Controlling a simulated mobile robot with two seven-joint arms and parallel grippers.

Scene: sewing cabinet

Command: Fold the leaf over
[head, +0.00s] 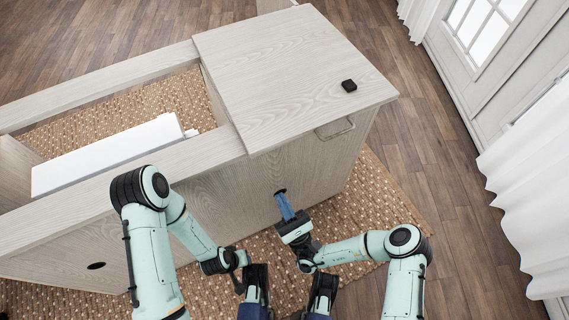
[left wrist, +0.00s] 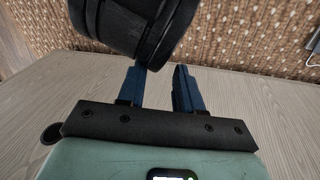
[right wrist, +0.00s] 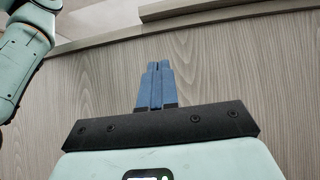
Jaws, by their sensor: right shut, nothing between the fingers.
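The leaf (head: 285,75) is a pale wood-grain panel lying flat over the right part of the cabinet (head: 225,195). My right gripper (head: 283,200) is shut and empty, in front of the cabinet's near panel, below and left of the handle. Its blue fingers also show together in the right wrist view (right wrist: 155,80), pointing toward the wood. My left gripper (left wrist: 160,78) has its blue fingers apart with nothing visible between them; in the head view it is low and hard to make out.
Left of the leaf the cabinet is open, with a long white object (head: 110,155) inside. A woven rug (head: 385,190) lies underneath. A white curtain (head: 525,180) and door (head: 490,50) stand at the right.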

